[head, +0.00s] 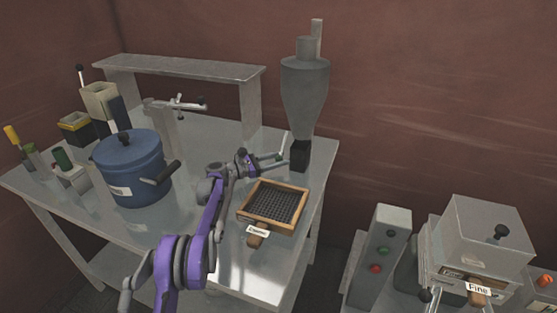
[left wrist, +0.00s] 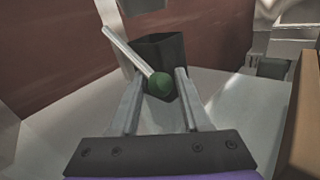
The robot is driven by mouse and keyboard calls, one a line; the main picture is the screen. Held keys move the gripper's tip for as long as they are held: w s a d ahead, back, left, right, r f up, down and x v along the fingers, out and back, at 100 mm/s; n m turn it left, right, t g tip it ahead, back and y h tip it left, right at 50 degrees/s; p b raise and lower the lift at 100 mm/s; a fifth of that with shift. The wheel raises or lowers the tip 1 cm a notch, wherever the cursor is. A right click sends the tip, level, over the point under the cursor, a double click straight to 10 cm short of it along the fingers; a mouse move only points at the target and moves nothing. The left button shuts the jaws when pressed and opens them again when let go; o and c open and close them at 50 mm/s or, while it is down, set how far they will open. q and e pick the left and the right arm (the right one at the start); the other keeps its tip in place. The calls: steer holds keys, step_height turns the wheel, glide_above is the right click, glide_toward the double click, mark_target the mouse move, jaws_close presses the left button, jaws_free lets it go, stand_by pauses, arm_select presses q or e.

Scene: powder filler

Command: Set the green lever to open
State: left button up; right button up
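The green lever has a pale rod with a round green knob (head: 279,157), low beside the dark outlet (head: 300,155) of the grey powder hopper (head: 305,85). In the left wrist view the rod slants down from upper left to the green knob (left wrist: 159,84), in front of the dark outlet (left wrist: 165,55). My left gripper (head: 272,160) reaches over the table to the knob. Its two fingers (left wrist: 160,80) are open, one on each side of the knob, with narrow gaps; contact is not clear. My right gripper is not in view.
A wood-framed sieve (head: 275,206) lies just below my left gripper on the metal table (head: 215,262). A blue pot (head: 131,170) stands to the left, and a raised shelf (head: 180,67) behind. A control box (head: 383,255) and a machine labelled Fine (head: 485,238) are at lower right.

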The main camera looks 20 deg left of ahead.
arm_select(q)
jaws_close()
stand_by(1.1)
